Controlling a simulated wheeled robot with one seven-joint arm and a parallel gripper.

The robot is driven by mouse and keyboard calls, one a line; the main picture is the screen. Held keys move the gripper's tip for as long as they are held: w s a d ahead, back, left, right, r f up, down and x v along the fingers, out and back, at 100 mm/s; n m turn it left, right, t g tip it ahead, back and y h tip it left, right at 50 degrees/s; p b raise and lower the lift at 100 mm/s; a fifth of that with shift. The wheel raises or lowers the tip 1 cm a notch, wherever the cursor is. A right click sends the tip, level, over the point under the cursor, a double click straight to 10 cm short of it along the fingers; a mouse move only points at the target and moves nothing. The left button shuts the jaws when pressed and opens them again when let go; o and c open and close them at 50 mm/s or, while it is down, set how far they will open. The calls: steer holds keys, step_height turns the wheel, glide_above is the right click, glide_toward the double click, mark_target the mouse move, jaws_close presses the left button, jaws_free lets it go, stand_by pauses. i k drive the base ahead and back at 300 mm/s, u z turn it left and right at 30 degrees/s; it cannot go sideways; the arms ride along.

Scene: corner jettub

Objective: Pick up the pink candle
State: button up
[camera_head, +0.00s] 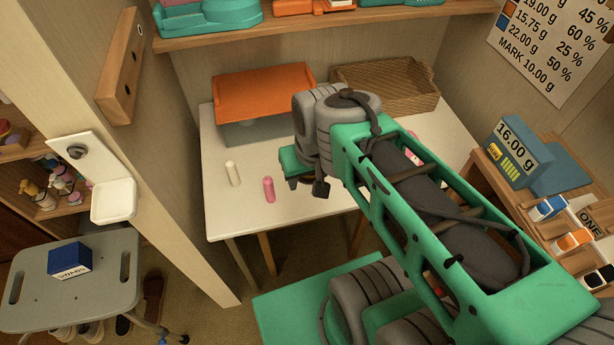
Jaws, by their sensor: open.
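A pink candle (268,189) stands upright on the white table (225,215) near its front edge. A cream candle (232,174) stands to its left and slightly farther back. My gripper (305,185) is just right of the pink candle, apart from it, low over the table. It is open and I see nothing between its fingers, though my arm hides part of it. Another small pink thing (413,158) shows behind my arm, mostly hidden, so I cannot tell what it is.
An orange-topped scale-like box (263,92) and a wicker basket (388,85) are at the table's back. A shelf (330,27) hangs above. A wall panel bounds the left. Blue boxes (525,160) stand on the right. The table's left front is clear.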

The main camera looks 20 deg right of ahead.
mark_target(267, 183)
steer(key=z, duration=0.4)
steer(key=k, duration=0.25)
steer(key=u, duration=1.85)
steer(key=i, duration=0.5)
steer(key=z, duration=0.05)
